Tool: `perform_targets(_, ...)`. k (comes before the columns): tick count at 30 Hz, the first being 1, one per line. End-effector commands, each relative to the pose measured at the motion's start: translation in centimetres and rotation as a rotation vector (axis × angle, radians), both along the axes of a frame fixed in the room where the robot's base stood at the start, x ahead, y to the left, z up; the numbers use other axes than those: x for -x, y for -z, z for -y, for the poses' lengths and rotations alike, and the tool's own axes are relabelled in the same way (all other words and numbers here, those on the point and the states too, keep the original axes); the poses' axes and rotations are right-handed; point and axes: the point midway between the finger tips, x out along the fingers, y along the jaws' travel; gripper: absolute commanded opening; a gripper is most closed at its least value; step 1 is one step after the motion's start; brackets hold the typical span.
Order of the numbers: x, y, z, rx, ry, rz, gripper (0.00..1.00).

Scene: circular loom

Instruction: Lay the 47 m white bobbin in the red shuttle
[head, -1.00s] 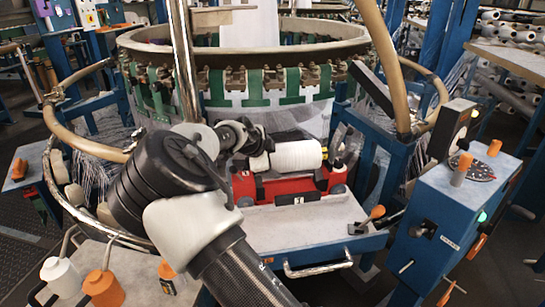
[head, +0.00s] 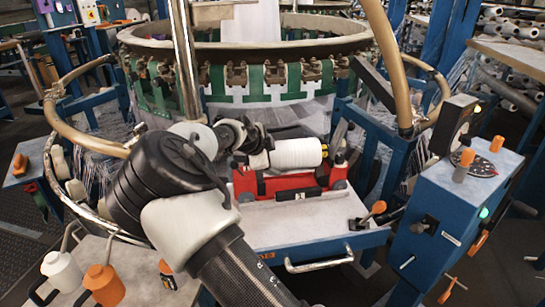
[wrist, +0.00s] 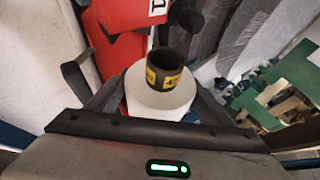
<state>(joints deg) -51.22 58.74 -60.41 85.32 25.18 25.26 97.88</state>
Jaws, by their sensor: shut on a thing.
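My gripper (head: 262,152) is shut on the white bobbin (head: 298,153). The bobbin lies roughly level, its dark core end with a yellow label pointing right. In the wrist view the bobbin (wrist: 160,102) sits between my fingers; its label starts with a 4, the rest is hard to read. The red shuttle (head: 288,184) rests on the grey ledge below the bobbin, a black part and a white tag on its front. It also shows beyond the bobbin in the wrist view (wrist: 122,50). The bobbin is above the shuttle; I cannot tell whether they touch.
The loom ring (head: 240,82) with green straps stands behind. A chrome post (head: 185,60) rises beside my arm. A blue control box (head: 450,215) stands at right.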

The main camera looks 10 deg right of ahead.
Motion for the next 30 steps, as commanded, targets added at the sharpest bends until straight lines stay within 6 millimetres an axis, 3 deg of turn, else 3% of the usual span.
perform_targets(30, -0.1, 3.7, 0.1, 0.002, -0.001, 0.004, 0.20)
